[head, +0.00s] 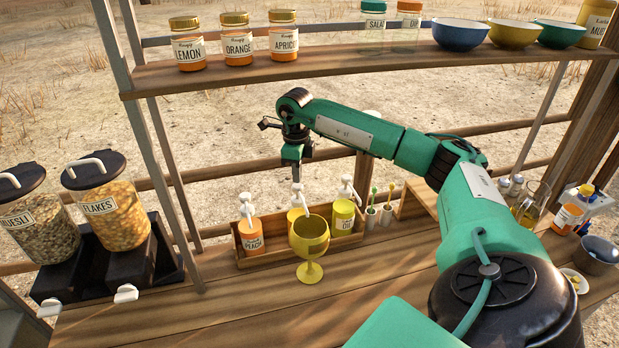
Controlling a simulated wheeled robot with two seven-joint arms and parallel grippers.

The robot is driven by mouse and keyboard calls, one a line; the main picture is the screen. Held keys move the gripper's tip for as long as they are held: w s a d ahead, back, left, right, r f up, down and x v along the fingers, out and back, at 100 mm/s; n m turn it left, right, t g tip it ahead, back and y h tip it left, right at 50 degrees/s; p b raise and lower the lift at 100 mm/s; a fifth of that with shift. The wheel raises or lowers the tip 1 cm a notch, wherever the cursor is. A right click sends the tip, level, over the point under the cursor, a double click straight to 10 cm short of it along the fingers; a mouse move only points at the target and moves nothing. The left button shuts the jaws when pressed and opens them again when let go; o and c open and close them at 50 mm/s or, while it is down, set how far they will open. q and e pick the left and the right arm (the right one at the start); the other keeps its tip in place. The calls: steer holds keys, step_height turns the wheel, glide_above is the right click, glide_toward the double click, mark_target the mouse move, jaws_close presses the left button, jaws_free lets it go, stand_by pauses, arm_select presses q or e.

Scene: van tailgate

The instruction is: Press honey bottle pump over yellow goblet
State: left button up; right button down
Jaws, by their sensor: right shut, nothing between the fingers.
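A yellow goblet (309,238) stands upright on the wooden counter, just in front of a wooden rack of pump bottles. The middle bottle (295,214) in the rack is yellow with a white pump; the goblet hides most of it and its label, so I cannot read whether it is honey. My right gripper (297,179) is shut and empty, pointing down directly above the middle bottle's pump head. Its tips look at or very near the pump; I cannot tell whether they touch. My left gripper is not in view.
The orange PEACH bottle (250,236) stands left in the rack and an OIL bottle (343,216) right. Cereal dispensers (110,212) stand at left. A shelf (350,66) with jars and bowls runs above. The counter before the goblet is clear.

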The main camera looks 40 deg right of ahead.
step_height(320, 180, up, 6)
steer(key=p, duration=0.3)
steer(key=shift+a+f, duration=0.1)
stand_by(0.6)
